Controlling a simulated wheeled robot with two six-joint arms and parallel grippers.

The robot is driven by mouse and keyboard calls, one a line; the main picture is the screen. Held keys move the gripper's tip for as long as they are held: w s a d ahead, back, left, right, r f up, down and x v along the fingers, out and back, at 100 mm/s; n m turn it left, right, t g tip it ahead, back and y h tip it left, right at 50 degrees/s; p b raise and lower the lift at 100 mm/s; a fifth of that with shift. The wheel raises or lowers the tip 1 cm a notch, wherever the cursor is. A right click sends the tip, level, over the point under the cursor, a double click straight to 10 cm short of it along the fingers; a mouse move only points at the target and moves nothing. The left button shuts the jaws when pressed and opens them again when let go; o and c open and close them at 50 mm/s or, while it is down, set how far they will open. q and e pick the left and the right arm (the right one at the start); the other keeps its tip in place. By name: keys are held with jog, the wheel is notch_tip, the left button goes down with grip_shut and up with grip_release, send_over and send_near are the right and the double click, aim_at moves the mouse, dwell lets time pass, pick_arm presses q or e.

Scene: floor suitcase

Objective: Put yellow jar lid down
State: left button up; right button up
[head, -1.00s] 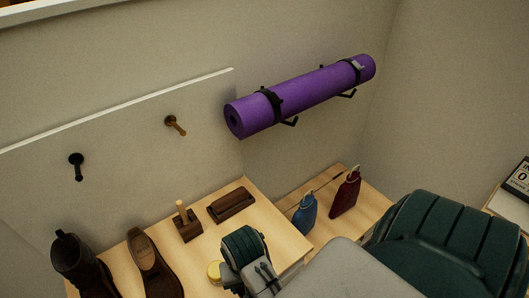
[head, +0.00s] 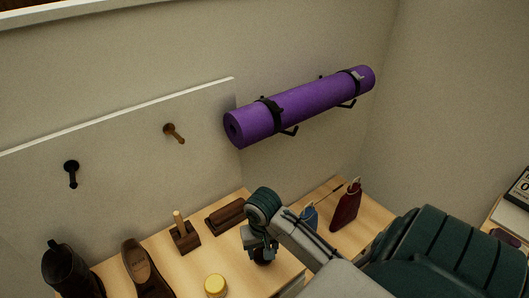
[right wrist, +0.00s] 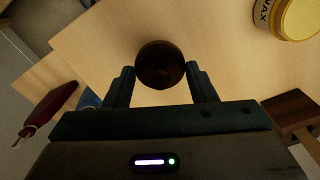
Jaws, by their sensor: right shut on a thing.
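The jar with the yellow lid (head: 215,284) stands on the wooden bench top at the bottom of the head view. In the right wrist view the jar's yellow top (right wrist: 302,16) and its WAX label show at the top right, apart from my fingers. My right gripper (head: 262,256) is to the right of the jar, over the bench. In the right wrist view the right gripper (right wrist: 160,85) is shut on a dark brown round thing (right wrist: 160,62), not on the yellow lid. My left gripper is not in view.
A purple mat (head: 300,107) hangs on the wall.

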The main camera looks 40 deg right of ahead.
jog(key=shift+w+d+f, duration=0.15)
jog(key=shift+w+d, duration=0.2)
jog(key=shift+d, duration=0.3)
jog(key=shift+f+b, duration=0.3)
jog(key=shift+f, duration=1.35)
jog(key=o, duration=0.9)
jog(key=shift+f, duration=0.1)
jog(key=shift+o, duration=0.2)
